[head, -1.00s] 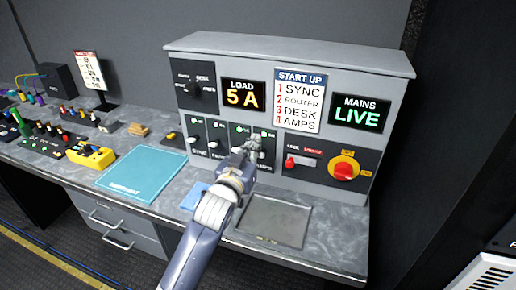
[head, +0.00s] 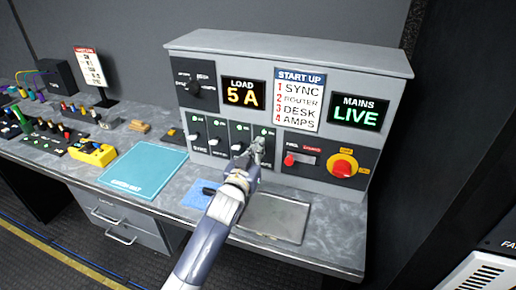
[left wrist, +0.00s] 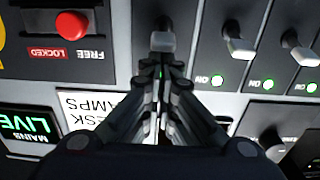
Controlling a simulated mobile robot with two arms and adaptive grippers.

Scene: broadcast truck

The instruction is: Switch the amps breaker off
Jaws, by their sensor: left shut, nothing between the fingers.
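The amps breaker (left wrist: 162,40) is the rightmost of the row of breakers on the grey panel in the head view, where my left gripper (head: 258,148) largely covers it. The left wrist view is upside down and shows its pale lever just beyond the fingertips of my left gripper (left wrist: 160,72). The gripper is shut and empty. I cannot tell whether it touches the lever. A green light shows above the amps breaker in the head view. The desk breaker (left wrist: 238,45) beside it has a lit green ON light. My right gripper is not in view.
The red knob (head: 290,160) and the red-and-yellow mains switch (head: 343,168) are right of the breakers. The load display (head: 243,95) reads 5 A and the mains display (head: 360,112) reads LIVE. A grey tray (head: 288,218) and a blue pad (head: 196,195) lie on the counter.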

